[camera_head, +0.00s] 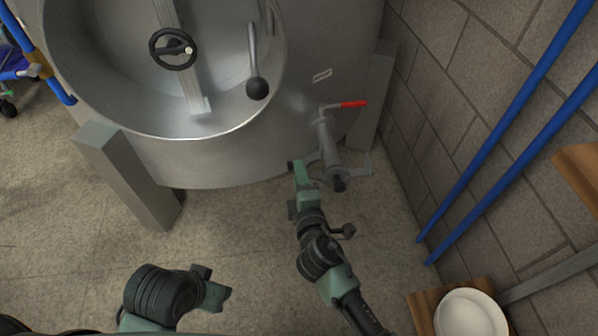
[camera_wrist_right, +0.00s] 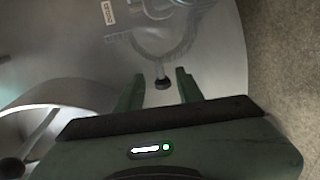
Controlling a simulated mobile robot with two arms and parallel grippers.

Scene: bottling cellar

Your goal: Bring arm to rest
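My right gripper (camera_head: 303,168) reaches up from the bottom of the head view, in front of the steel tank and just left of its outlet valve (camera_head: 328,145). In the right wrist view my right gripper (camera_wrist_right: 160,90) has its two green fingers apart with nothing held between them. A small metal stem with a dark end (camera_wrist_right: 162,82) shows beyond the fingers. My left arm is folded at the lower left of the head view; its green end, my left gripper (camera_head: 217,294), is seen too poorly to tell its fingers.
The big steel tank (camera_head: 215,165) fills the top, with a black handwheel (camera_head: 173,49) and a black-knobbed lever (camera_head: 257,87). The valve has a red handle (camera_head: 353,104). Blue pipes (camera_head: 500,165) run along the right wall. A white round object (camera_head: 470,315) is lower right. Floor (camera_head: 240,230) is clear.

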